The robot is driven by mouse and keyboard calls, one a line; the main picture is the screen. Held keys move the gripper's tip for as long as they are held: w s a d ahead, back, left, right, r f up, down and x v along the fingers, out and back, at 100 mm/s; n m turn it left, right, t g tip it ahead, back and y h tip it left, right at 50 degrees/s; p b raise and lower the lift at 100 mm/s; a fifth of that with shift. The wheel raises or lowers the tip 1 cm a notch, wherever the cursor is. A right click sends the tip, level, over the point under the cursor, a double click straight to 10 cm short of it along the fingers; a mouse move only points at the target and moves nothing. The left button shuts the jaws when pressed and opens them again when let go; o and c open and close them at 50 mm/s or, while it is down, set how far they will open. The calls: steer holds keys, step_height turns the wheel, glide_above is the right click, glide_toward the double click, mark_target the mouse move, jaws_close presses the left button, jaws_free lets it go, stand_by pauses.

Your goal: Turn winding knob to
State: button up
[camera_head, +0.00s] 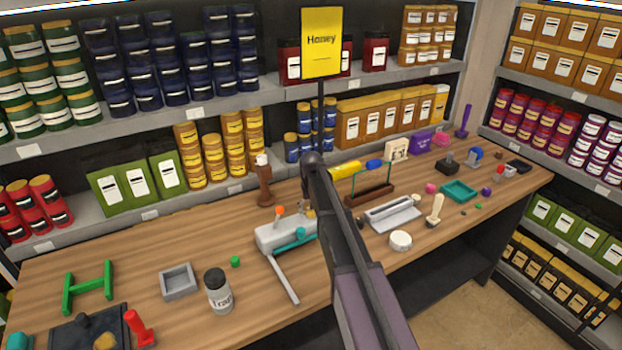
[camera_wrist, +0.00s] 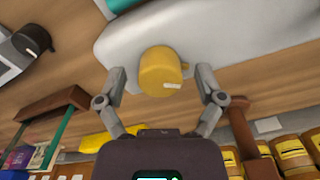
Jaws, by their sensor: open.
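A round yellow knob (camera_wrist: 160,72) with a small white mark sits on a smooth light grey body (camera_wrist: 225,35) in the wrist view. My gripper (camera_wrist: 161,76) is open, with one finger on each side of the knob. A gap shows between the knob and each finger. In the head view, the light grey device (camera_head: 270,235) stands on the table, with a teal part, an orange-tipped piece and a long grey lever. My arm runs in front of its right end, so the knob and fingertips are mostly hidden there.
A yellow Honey sign (camera_head: 321,42) stands upright behind my arm. Stocked shelves line the back and right.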

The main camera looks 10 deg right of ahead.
steer(key=n, duration=0.2)
steer(key=shift+n, duration=0.3)
steer(key=shift+r+p, duration=0.35)
step_height(320, 180, up, 13)
steer(key=p, duration=1.3)
steer(key=shift+r, duration=0.1)
steer(key=s+f+b, duration=0.3)
steer(key=s, duration=0.6)
steer(key=s+f+m+b, duration=0.1)
steer(key=s+f+b, duration=0.2)
steer(key=s, duration=0.7)
steer(key=s+f+m+b, duration=0.1)
steer(key=s+f+b, duration=0.3)
steer(key=s, duration=0.6)
